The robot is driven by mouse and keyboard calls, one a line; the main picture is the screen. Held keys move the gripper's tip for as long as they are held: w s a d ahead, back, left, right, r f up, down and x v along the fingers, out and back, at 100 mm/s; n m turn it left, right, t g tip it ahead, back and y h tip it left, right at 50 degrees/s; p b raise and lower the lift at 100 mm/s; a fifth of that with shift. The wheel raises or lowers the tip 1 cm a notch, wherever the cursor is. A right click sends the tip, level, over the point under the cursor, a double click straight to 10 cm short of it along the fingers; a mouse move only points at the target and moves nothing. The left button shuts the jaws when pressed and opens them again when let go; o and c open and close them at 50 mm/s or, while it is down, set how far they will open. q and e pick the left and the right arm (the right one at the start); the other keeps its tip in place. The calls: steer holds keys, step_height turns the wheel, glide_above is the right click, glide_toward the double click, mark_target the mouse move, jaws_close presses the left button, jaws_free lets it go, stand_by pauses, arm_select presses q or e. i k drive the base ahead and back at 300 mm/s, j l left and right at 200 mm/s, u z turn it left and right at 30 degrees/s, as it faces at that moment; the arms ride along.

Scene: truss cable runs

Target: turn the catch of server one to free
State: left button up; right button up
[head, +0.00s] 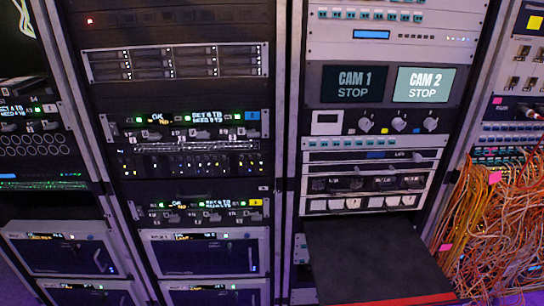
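Neither of my grippers is in view. Several rack units could be servers, but their labels are too small for me to tell which is server one. In the middle rack, a grey-framed unit (208,252) with a dark front sits low down, with another like it below. A similar grey-framed unit (62,252) sits low in the left rack. A drive unit (175,62) with silver bays is higher in the middle rack. I cannot make out any catch or its position.
The right rack holds two screens, CAM 1 (354,86) and CAM 2 (425,84), both reading STOP. Below, a dark flat shelf (370,258) with a red front edge juts out. Tangled orange cables (492,235) hang at the far right.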

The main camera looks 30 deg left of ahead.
mark_target(76, 250)
steer(key=u, duration=2.4)
